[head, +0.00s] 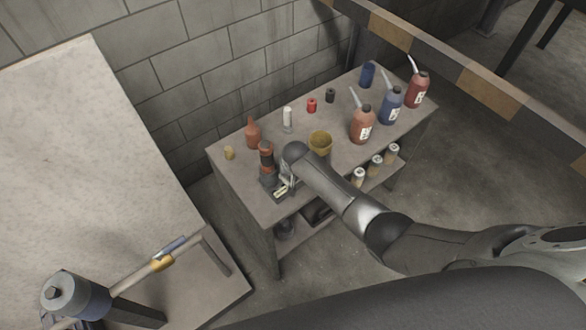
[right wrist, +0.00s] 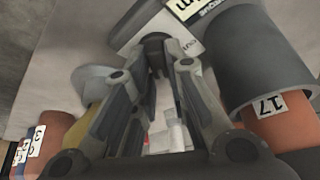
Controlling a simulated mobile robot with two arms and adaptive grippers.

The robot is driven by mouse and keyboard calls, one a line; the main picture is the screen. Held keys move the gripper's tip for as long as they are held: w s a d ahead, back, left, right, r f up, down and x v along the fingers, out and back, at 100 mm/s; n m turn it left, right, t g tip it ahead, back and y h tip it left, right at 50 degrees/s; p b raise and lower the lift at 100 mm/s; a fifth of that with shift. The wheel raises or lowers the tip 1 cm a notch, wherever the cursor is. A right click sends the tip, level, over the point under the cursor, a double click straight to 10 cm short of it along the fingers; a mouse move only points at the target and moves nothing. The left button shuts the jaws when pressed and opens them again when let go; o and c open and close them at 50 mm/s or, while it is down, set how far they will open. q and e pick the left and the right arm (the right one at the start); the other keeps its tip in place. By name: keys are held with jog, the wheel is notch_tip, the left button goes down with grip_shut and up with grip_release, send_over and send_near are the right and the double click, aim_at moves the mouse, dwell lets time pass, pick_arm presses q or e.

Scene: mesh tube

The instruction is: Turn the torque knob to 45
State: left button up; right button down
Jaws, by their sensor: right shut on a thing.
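The torque device stands upright near the front left of the small table, with an orange and dark grey body (head: 266,158). In the right wrist view its grey housing (right wrist: 235,55) carries white labels, one reading 17 on the orange part (right wrist: 268,106). My right gripper (head: 284,188) is beside it, low against its right side. In the right wrist view the gripper (right wrist: 165,50) is shut, its fingertips around a small dark part, the torque knob (right wrist: 154,40). The fingers hide most of the knob, and I cannot read its setting. My left gripper is not in view.
The small table (head: 233,172) also holds a brown bottle (head: 252,133), a yellow cup (head: 320,143) and several spouted bottles (head: 362,125) to the right. A larger table (head: 90,130) stands at the left. A striped barrier (head: 440,70) runs behind.

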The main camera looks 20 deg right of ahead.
jog(key=m, duration=0.1)
jog(key=m+h, duration=0.1)
jog(key=shift+s+a+f+m+g, duration=0.2)
jog(key=shift+s+f+m+g, duration=0.1)
jog(key=shift+f, duration=0.05)
jog(key=shift+m+h+b, duration=0.4)
jog(key=shift+m+b, duration=0.15)
jog(key=shift+m, duration=0.65)
jog(key=shift+d+m+g, duration=0.15)
jog(key=shift+m+g, duration=0.15)
jog(key=c, duration=1.4)
grip_release()
jog(key=shift+c, duration=0.2)
jog(key=shift+w+r, duration=0.1)
jog(key=shift+w+r, duration=0.1)
jog(key=shift+d, duration=0.1)
